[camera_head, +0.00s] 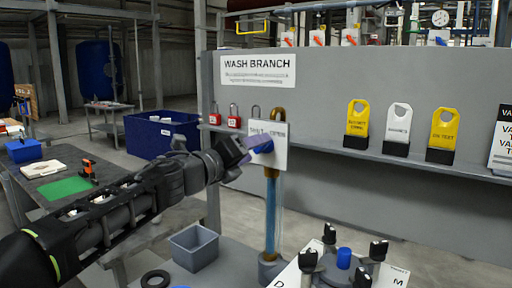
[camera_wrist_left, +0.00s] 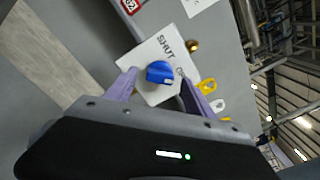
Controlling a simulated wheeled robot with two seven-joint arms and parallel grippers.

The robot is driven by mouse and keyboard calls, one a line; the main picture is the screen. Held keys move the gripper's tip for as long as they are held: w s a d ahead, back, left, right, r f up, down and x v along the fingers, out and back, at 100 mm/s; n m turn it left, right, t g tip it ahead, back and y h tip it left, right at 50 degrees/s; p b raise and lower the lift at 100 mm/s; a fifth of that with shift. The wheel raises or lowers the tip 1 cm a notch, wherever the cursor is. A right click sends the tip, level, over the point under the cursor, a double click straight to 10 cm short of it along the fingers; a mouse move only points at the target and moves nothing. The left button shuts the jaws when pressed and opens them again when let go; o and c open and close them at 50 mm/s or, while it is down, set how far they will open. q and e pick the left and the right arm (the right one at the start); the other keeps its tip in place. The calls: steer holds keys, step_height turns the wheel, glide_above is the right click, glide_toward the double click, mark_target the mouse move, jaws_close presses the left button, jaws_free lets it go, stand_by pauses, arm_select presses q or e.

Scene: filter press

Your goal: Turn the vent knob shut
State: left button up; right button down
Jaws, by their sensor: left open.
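The blue vent knob (camera_wrist_left: 159,72) sits on a white plate (camera_wrist_left: 165,45) with the word SHUT and a second, partly covered word. In the head view the plate (camera_head: 280,133) is at the top of the blue sight tube, and a bit of the blue knob (camera_head: 263,146) shows past my gripper. My left gripper (camera_head: 246,147) is open in front of the plate. In the left wrist view its two purple fingers (camera_wrist_left: 157,80) stand on either side of the knob; I cannot tell whether they touch it. My right gripper is not in view.
The plate stands before a grey panel with a shelf (camera_head: 330,150) holding red padlocks (camera_head: 234,117) and yellow and white tags (camera_head: 398,125). A press lid with black clamp knobs (camera_head: 378,250) is below right. A grey bin (camera_head: 194,248) stands below my arm.

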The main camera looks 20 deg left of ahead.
arm_select(q)
steer(key=shift+x, duration=0.85)
steer(key=shift+c, duration=0.4)
jaws_close()
